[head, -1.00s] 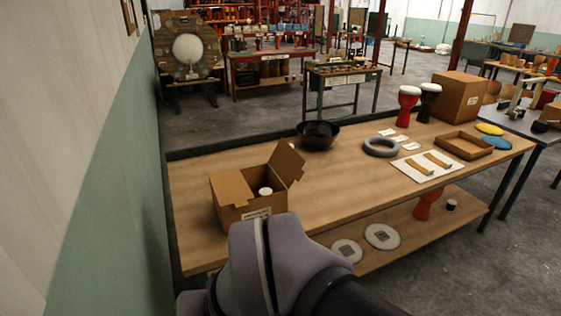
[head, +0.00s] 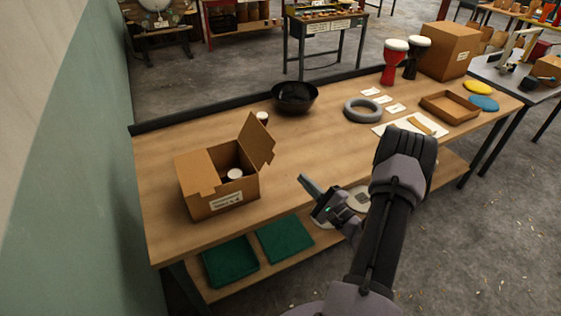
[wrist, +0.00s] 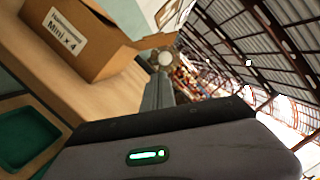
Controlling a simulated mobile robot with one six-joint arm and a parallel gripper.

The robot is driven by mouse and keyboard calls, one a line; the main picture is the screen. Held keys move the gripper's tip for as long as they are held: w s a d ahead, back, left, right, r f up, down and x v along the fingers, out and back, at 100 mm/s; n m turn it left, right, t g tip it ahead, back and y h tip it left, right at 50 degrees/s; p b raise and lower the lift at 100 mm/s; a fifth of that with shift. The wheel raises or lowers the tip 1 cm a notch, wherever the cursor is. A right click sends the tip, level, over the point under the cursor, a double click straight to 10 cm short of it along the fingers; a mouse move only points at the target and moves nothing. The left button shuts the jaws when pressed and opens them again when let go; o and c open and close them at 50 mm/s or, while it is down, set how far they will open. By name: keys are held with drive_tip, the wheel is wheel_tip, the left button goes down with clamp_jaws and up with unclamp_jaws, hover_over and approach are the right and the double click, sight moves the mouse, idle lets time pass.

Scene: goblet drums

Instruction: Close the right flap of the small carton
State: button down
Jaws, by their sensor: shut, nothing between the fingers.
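The small carton (head: 222,199) stands on the left part of the wooden table. Its left flap (head: 197,172) lies closed over the left half. Its right flap (head: 257,140) stands up, tilted outward to the right. A white-topped round item (head: 235,174) shows in the open half. My gripper (head: 306,182) is shut and empty, to the right of the carton and apart from it, near the table's front edge. In the wrist view the carton (wrist: 80,45) with its printed label is at upper left, and the shut fingers (wrist: 160,85) point past its right end.
A black bowl (head: 294,97) and a small white-topped jar (head: 262,118) stand behind the carton. A grey ring (head: 363,110), a shallow tray (head: 450,106) and two drums (head: 394,65) are farther right. Green bins (head: 230,262) sit on the lower shelf. The table between carton and ring is clear.

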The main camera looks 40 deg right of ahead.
drive_tip(key=w+a+r+b, duration=0.1)
drive_tip(key=w+a+r, duration=0.2)
drive_tip(key=w, duration=0.5)
drive_tip(key=shift+w, duration=0.15)
drive_tip(key=shift+a+r, duration=0.1)
drive_tip(key=shift+b, duration=0.35)
